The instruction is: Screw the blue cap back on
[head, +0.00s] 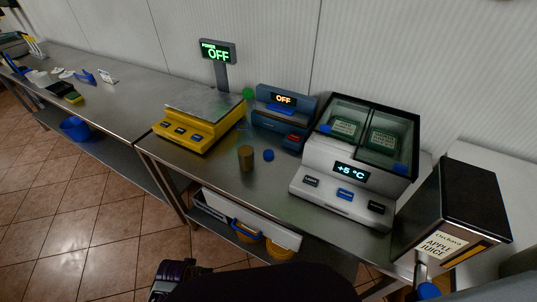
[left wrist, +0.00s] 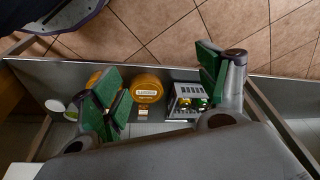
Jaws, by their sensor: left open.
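A small blue cap (head: 268,155) lies on the steel counter, just right of an upright olive-brown cylindrical container (head: 246,158). The two are apart. I cannot tell whether the container's top is open. My left gripper (left wrist: 160,88) shows in the left wrist view with its green-padded fingers spread wide apart. Beyond the fingers are an orange-yellow round container (left wrist: 147,88) with a label and a grey box (left wrist: 187,101) with green and yellow items. Nothing shows gripped.
A yellow scale (head: 200,122) and a dark blue device reading OFF (head: 284,110) stand behind the container. A white cooling unit (head: 350,170) and a black apple juice box (head: 455,210) stand to the right. The counter's front edge is mostly clear; a lower shelf holds bins.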

